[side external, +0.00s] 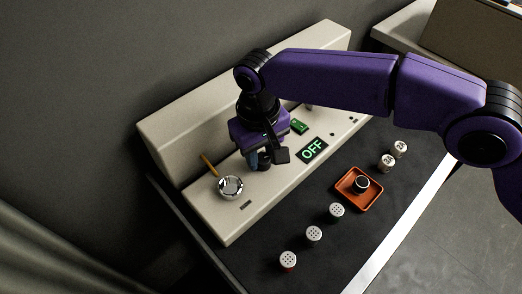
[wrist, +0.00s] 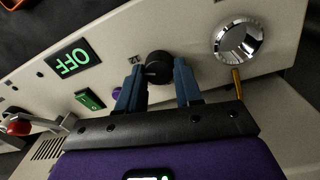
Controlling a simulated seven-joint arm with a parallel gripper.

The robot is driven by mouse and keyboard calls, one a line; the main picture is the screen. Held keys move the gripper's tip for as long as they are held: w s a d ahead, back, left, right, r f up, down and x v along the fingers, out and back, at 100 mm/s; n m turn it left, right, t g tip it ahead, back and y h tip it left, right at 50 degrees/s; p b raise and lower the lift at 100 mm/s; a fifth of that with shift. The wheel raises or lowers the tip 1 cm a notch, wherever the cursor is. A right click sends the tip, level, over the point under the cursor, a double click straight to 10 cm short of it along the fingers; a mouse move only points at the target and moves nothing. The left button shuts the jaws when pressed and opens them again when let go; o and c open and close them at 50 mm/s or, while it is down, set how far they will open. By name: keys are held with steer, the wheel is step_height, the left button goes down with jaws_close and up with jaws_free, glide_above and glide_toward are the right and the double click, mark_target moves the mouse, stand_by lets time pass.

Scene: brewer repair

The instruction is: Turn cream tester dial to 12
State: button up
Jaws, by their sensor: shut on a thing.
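The cream tester (side external: 225,222) is a long sloped console with a raised back. Its black round dial (wrist: 158,62) shows in the wrist view, between the blue fingertips of my gripper (wrist: 159,72). My gripper is shut on the dial, one finger on each side. A small dark mark (wrist: 135,59) is printed beside the dial, too small to read surely. In the side view my gripper (side external: 262,161) points down at the console and hides most of the dial. The dial's pointer setting cannot be read. The green display (side external: 312,150) reads OFF.
A chrome round part (side external: 230,187) and a yellow stick (side external: 208,164) are close left of my gripper. A green switch (side external: 299,127) is to its right. An orange tray (side external: 359,189) holding a round part and several shaker-like cylinders stand on the dark bench in front.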

mark_target(261, 157)
steer(key=shift+m, duration=0.6)
steer(key=o, duration=1)
steer(key=shift+o, duration=0.2)
steer(key=shift+r, duration=0.1)
step_height(261, 157, up, 6)
steer(key=shift+a+r, duration=0.15)
steer(key=shift+r, duration=0.05)
steer(key=shift+s+r, duration=0.1)
steer(key=shift+r, duration=0.4)
